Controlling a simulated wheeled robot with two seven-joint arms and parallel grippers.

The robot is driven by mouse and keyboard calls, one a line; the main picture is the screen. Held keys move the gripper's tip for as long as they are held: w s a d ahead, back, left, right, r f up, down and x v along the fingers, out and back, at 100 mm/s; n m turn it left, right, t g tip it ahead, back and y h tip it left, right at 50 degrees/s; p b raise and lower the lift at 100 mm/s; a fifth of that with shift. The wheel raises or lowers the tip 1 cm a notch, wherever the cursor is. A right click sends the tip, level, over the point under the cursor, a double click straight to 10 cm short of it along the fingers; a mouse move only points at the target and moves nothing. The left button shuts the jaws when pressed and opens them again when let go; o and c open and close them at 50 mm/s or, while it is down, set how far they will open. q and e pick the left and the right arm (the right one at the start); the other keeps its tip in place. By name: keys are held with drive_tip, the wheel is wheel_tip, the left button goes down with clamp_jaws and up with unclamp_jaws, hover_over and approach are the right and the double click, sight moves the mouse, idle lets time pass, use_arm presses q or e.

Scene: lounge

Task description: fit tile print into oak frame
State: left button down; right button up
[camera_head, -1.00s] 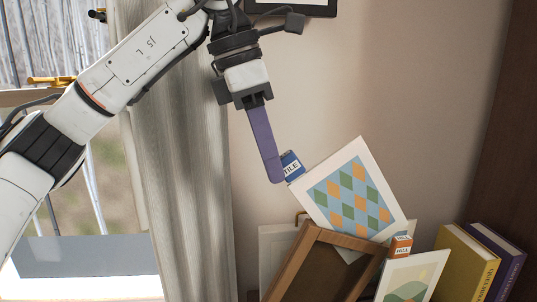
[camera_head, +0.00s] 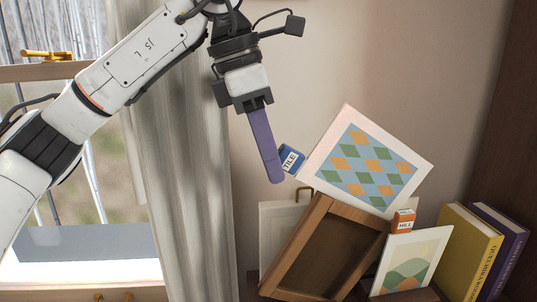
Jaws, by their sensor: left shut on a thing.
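The tile print (camera_head: 365,158) is a pale card with blue, orange and green diamonds. A blue tag reading TILE (camera_head: 291,160) is at its left corner. My left gripper (camera_head: 277,180) has long purple fingers pointing down and is shut on the print at this tag; the exact contact is partly hidden. The print is tilted in the air, up and right of the fingertips. The oak frame (camera_head: 302,245) leans tilted below it, with a dark brown inside. The print's lower edge overlaps the frame's upper right corner in the picture; I cannot tell whether they touch. My right gripper is not in view.
A hill print (camera_head: 412,262) with an orange tag (camera_head: 404,220) stands right of the frame. A pale panel (camera_head: 280,222) is behind the frame. Yellow (camera_head: 462,245) and purple (camera_head: 510,240) books stand at the right. A curtain (camera_head: 185,190) hangs left. The wall above is clear.

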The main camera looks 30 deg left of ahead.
use_arm(q)
wheel_tip(320, 180, down, 7)
drive_tip(key=b, duration=0.3)
idle(0.7)
drive_tip(key=shift+a+f+b, duration=0.1)
drive_tip(key=shift+f+b, duration=0.2)
drive_tip(key=shift+b, duration=0.2)
idle(0.5)
drive_tip(key=shift+s+a+f, duration=0.1)
drive_tip(key=shift+s+f, duration=0.05)
drive_tip(key=shift+f, duration=0.1)
